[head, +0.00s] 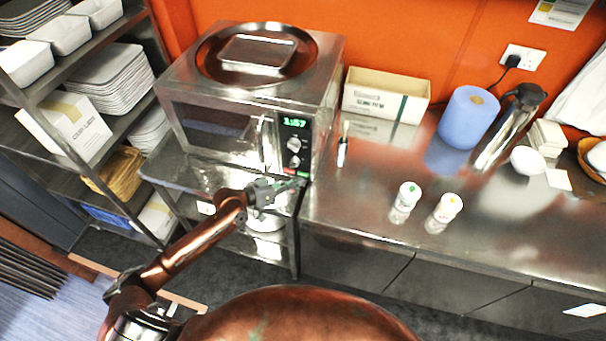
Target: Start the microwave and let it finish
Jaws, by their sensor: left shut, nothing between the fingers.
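The steel microwave (215,124) stands on a metal counter against the orange wall. Its door is shut, with an upright handle. Its control panel at the right of the front has a lit green display (295,123), which seems to read 1:57, and two round knobs (294,145). A green and a red patch show low on the panel. My left gripper (293,184) is shut and empty, its fingertips at the lower edge of the panel; I cannot tell whether they touch it. My right gripper is not in view.
A rack with white trays (110,78) stands left. The counter's front middle is clear.

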